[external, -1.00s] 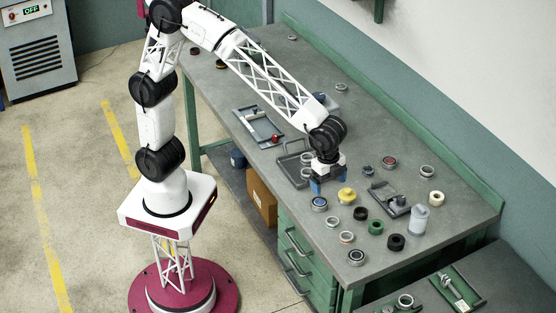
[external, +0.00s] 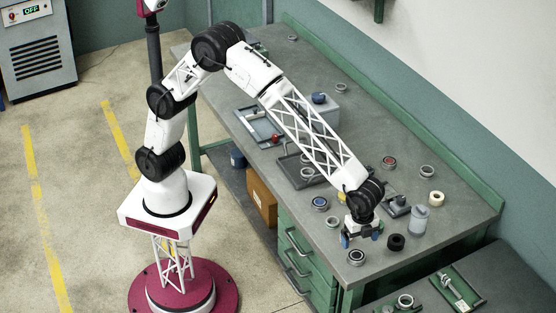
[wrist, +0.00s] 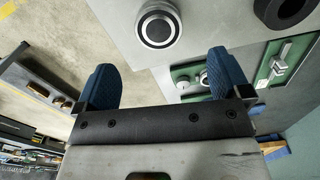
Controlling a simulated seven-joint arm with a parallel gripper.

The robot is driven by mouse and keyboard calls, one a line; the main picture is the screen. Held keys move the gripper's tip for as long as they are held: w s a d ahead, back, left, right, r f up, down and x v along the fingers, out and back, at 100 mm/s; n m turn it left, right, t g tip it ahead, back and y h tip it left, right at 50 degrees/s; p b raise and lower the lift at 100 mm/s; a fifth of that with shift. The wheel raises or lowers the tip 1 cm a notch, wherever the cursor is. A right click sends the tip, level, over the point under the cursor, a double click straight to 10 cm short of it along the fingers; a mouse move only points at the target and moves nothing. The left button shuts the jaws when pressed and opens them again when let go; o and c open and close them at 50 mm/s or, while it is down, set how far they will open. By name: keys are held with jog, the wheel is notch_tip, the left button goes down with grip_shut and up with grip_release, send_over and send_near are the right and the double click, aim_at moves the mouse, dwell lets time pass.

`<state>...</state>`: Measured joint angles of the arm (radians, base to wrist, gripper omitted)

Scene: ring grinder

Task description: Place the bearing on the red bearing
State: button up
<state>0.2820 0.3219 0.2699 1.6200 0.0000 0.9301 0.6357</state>
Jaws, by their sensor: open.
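The red bearing (external: 389,162), a grey ring with a red inner band, lies flat on the workbench, behind my gripper and apart from it. A bearing with a grey outer ring and dark inside (external: 356,257) lies near the bench's front edge. A blue-banded bearing (external: 320,204) lies to the left. My gripper (external: 362,238) is above the bench near the front edge; its blue fingers are apart in the wrist view (wrist: 160,68), with nothing between them.
A black ring (external: 396,242) lies right of my gripper. A grey bottle (external: 419,220), a cream ring (external: 436,198) and a grey ring (external: 427,172) stand farther right. A tray (external: 300,168) is left. A lower bench with a green tray (external: 457,292) is in front.

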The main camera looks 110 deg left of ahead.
aim_at(357, 255)
jog(key=shift+f, duration=1.25)
jog(key=shift+s+f, duration=0.1)
jog(key=shift+f, duration=2.5)
jog(key=c, duration=1.2)
jog(key=shift+c, duration=0.2)
